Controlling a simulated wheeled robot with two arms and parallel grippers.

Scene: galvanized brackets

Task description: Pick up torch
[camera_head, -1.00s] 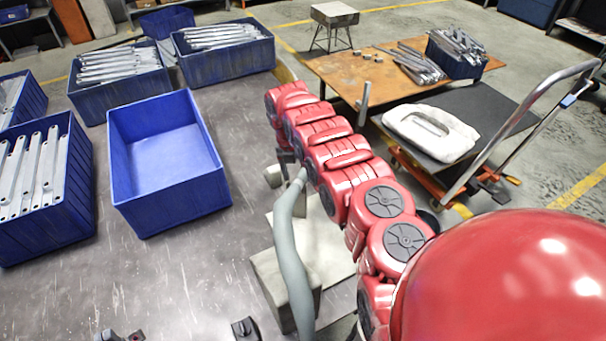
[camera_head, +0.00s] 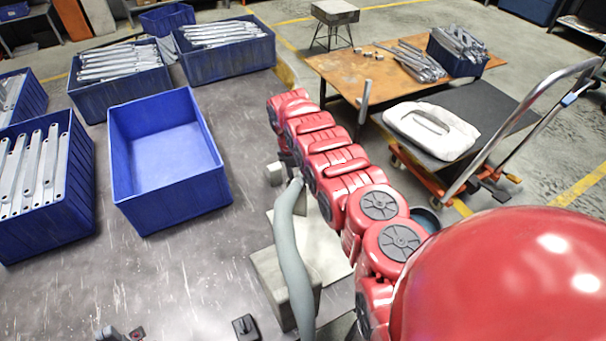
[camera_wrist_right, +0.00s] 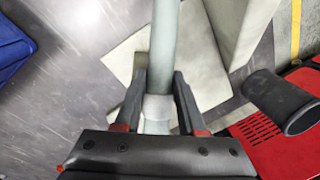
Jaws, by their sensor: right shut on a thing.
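The torch (camera_head: 292,255) is a pale grey-green, curved tube in front of and beside the beige blocks. Its lower end runs out at the bottom of the head view. In the right wrist view the torch (camera_wrist_right: 164,45) passes between the fingers of my right gripper (camera_wrist_right: 159,98), which is shut on its light grey collar. In the head view my red right arm mostly hides this gripper. I cannot tell whether the torch touches its support. Only dark fingertips of my left gripper (camera_head: 183,332) show at the bottom edge, wide apart with bare table between them.
An empty blue bin (camera_head: 165,222) stands left of the torch. Blue bins of brackets (camera_head: 45,228) stand further left and behind. Beige blocks (camera_head: 268,272) lie close by the torch. A dark cup (camera_wrist_right: 285,102) sits at right in the wrist view. Bare tabletop (camera_head: 170,280) lies front left.

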